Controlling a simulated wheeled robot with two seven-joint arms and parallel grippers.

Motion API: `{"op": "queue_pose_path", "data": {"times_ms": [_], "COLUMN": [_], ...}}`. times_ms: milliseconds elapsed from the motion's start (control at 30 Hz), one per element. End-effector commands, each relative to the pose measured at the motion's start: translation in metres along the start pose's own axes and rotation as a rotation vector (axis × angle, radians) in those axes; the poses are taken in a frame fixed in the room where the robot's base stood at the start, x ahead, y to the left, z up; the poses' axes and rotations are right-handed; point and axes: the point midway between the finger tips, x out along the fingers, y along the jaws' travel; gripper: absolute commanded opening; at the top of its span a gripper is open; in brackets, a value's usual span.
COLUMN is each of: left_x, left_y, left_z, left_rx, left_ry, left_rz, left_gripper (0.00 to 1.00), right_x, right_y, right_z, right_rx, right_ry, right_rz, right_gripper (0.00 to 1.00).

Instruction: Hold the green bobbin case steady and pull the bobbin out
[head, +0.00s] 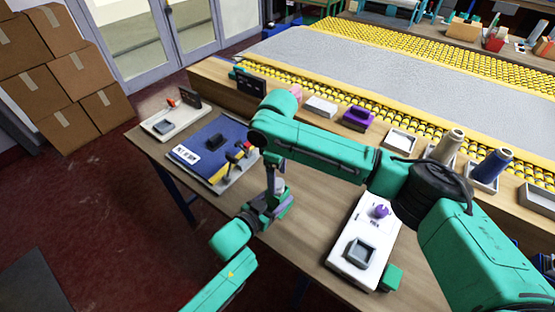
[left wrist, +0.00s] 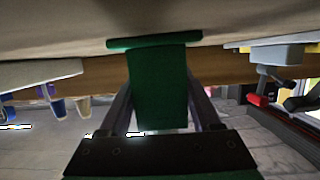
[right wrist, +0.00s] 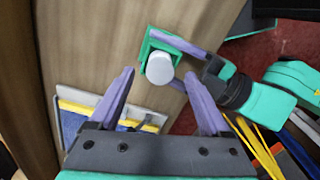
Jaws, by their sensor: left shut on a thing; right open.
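The green bobbin case (right wrist: 149,42) is in the right wrist view, with the round whitish bobbin (right wrist: 159,69) showing in its open side. My left gripper (head: 281,202) is shut on the case; the left wrist view shows the green case (left wrist: 157,85) between its fingers. My right gripper (right wrist: 159,75) is open, its two fingers spread on either side of the line to the bobbin, apparently not touching it.
A white unit (head: 350,262) with a purple knob and grey tray stands on the wooden table (head: 285,248), a green block (head: 391,279) beside it. A blue board (head: 205,152) lies to the left. Thread cones (head: 491,166) and small trays line the back.

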Motion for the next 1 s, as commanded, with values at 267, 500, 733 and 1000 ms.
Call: {"op": "queue_pose_path", "data": {"times_ms": [267, 500, 733, 1000], "left_x": [0.0, 0.0, 0.0, 0.0], "left_y": [0.0, 0.0, 0.0, 0.0], "left_z": [0.0, 0.0, 0.0, 0.0], "left_rx": [0.0, 0.0, 0.0, 0.0], "left_ry": [-0.001, -0.001, -0.001, -0.001], "left_rz": [-0.001, -0.001, -0.001, -0.001], "left_gripper": [0.0, 0.0, 0.0, 0.0], "right_x": [0.026, 0.026, 0.026, 0.025], "right_y": [0.0, 0.0, 0.0, 0.0], "right_z": [0.0, 0.0, 0.0, 0.0], "right_rx": [0.0, 0.0, 0.0, 0.001], "right_ry": [0.001, 0.001, 0.001, 0.002], "right_rz": [0.0, 0.0, 0.0, 0.0], "right_gripper": [0.81, 0.58, 0.29, 0.0]}}
